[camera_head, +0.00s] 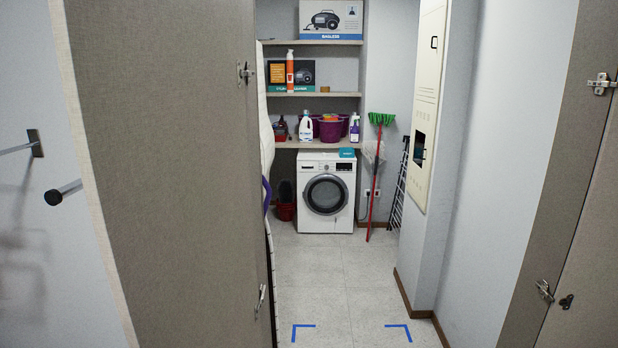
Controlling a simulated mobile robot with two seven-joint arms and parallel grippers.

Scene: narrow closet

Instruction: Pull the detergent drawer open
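The white washing machine (326,192) stands at the far end of the closet, under the lowest shelf. Its round dark door (326,194) is shut. The detergent drawer (309,166) looks to be at the upper left of its front panel and appears flush, but it is too small to tell clearly. Neither of my grippers shows in the head view.
An open door panel (165,170) fills the left side, and another door (590,240) stands at the right. The tiled floor (335,275) between is clear, with blue corner marks (303,326) in front. A red broom (375,185) leans right of the machine; a red bucket (286,210) stands left.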

